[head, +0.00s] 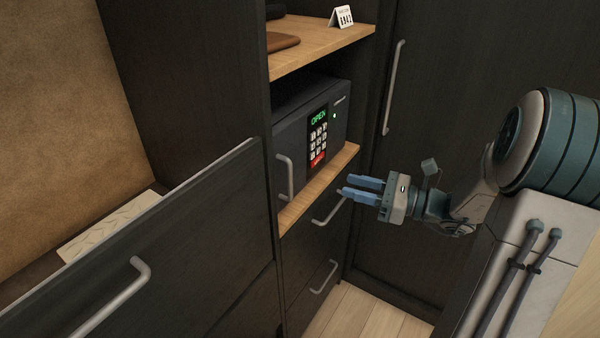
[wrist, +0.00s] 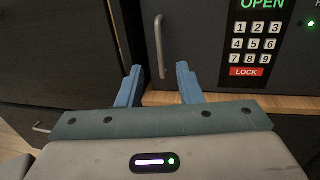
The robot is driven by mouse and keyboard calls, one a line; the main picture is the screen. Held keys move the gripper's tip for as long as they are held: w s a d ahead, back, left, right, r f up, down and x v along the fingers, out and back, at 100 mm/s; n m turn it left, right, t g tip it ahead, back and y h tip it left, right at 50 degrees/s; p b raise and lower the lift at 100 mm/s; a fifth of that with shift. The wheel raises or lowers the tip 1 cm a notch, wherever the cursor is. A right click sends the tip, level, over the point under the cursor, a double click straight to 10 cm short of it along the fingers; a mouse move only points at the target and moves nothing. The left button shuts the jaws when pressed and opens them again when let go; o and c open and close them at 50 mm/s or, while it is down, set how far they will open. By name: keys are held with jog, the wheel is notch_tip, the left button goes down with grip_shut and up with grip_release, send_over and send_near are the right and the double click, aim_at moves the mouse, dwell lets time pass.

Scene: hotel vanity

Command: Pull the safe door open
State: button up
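The dark safe (head: 290,115) sits on a wooden shelf inside a black cabinet, and its door looks shut. Its keypad panel reads OPEN in green in the head view (head: 318,135), with a red LOCK key below the digits. A grey vertical bar handle (head: 285,177) is at the door's left side; it also shows in the wrist view (wrist: 160,46). My gripper (head: 354,187) is in front of the shelf, to the right of the handle in the head view. In the wrist view its blue fingers (wrist: 157,86) are apart, with nothing between them, and the handle is beyond them, untouched.
Below the wooden shelf (head: 300,200) are drawers with bar handles (head: 324,277). A tall dark door with a long handle (head: 394,88) stands at right. A dark panel with a handle (head: 120,295) stands at left front. An upper shelf (head: 325,45) holds a small card.

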jog(key=p+x, duration=0.1)
jog(key=x, duration=1.2)
jog(key=shift+a, duration=0.2)
grip_shut()
